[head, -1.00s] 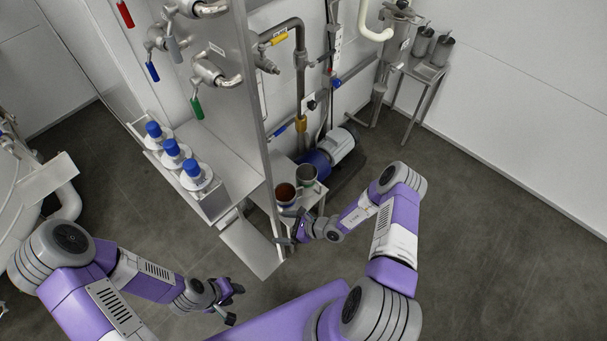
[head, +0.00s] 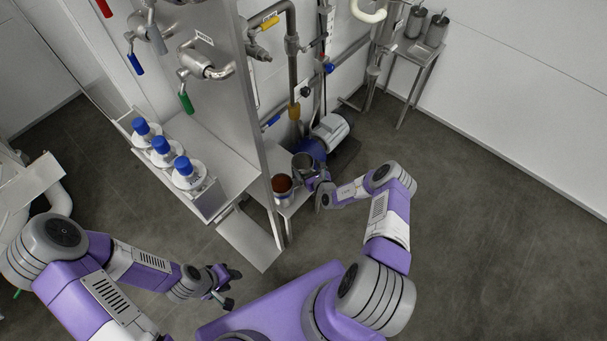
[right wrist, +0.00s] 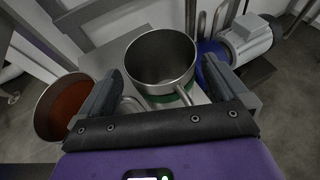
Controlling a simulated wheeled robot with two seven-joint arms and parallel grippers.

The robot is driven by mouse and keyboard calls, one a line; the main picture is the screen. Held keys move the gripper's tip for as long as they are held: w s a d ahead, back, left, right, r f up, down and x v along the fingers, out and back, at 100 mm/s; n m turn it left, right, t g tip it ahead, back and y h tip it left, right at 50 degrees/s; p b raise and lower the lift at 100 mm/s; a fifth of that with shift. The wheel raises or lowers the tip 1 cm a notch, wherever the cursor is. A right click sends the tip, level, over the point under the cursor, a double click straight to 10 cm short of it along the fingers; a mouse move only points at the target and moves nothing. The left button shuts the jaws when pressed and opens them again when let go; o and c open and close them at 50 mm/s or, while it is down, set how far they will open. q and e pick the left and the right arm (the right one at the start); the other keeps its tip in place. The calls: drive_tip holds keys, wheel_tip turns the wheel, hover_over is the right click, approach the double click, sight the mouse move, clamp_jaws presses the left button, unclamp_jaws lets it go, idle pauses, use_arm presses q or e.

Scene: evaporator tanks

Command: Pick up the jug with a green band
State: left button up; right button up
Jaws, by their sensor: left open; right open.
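The steel jug with a green band (right wrist: 160,62) stands on a small metal table in the right wrist view. Its green band shows low on its side, and its handle points toward my right gripper. The jug also shows in the head view (head: 303,164), partly behind the gripper. My right gripper (right wrist: 165,92) is open, with one finger on each side of the jug's near side and handle. I cannot tell if the fingers touch it. My left gripper (head: 228,287) is open and empty above the floor at lower left.
A second jug with reddish-brown contents (right wrist: 66,108) stands close on the left of my right gripper. A blue and grey pump motor (head: 328,134) is behind the table. A steel frame post (head: 262,150) rises left of the jugs. Blue-capped bottles (head: 161,146) stand on a shelf.

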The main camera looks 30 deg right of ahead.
drive_tip(key=shift+w+f, duration=0.15)
drive_tip(key=shift+w, duration=0.35)
drive_tip(key=c, duration=1.2)
drive_tip(key=shift+c, duration=0.9)
